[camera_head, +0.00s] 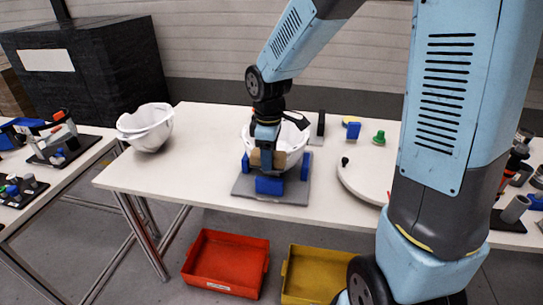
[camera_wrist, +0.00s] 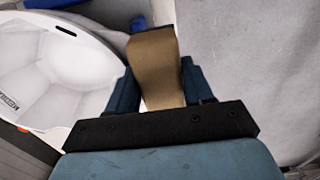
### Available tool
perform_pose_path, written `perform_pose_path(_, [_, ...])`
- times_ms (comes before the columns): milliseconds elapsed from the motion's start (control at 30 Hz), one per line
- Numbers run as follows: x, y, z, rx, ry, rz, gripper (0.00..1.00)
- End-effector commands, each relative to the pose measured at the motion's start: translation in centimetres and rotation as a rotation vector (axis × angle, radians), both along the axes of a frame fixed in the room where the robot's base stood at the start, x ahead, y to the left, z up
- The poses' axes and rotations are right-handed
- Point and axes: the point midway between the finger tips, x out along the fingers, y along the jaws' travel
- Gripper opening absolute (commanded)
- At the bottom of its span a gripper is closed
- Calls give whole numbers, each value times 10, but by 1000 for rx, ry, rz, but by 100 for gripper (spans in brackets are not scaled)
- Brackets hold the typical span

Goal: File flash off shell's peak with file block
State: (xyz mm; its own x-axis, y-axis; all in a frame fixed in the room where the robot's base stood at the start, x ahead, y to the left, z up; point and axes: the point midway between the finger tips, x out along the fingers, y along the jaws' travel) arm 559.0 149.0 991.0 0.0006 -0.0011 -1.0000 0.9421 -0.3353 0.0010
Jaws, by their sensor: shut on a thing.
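The white helmet shell (camera_head: 293,152) sits bowl-up in a holder with a grey base plate (camera_head: 242,188) and blue supports (camera_head: 304,167). In the wrist view the shell's hollow inside (camera_wrist: 55,75) fills the left side, with a small dark slot near its rim. My gripper (camera_head: 266,147) is at the shell's near side, over the front blue support. It is shut on a tan file block (camera_wrist: 154,62), which also shows in the head view (camera_head: 262,158). The block is beside the rim; whether it touches the peak cannot be told. My gripper hides part of the shell's front.
Stacked white shells (camera_head: 147,128) stand at the table's left end. A white disc (camera_head: 365,180), a green knob (camera_head: 379,138), a blue piece (camera_head: 353,130) and a black upright (camera_head: 321,124) are to the right. Red (camera_head: 227,284) and yellow (camera_head: 310,287) bins sit below. Table left of the holder is clear.

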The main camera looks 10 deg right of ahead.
Motion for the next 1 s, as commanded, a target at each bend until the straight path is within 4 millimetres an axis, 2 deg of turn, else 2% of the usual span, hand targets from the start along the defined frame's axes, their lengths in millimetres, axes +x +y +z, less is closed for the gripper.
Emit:
perform_pose_path(533, [9,26,-2,0,1,2,27])
perform_pose_path(733, [9,25,-2,0,0,0,27])
perform_pose_path(1000, [4,11,-3,0,0,-1,27])
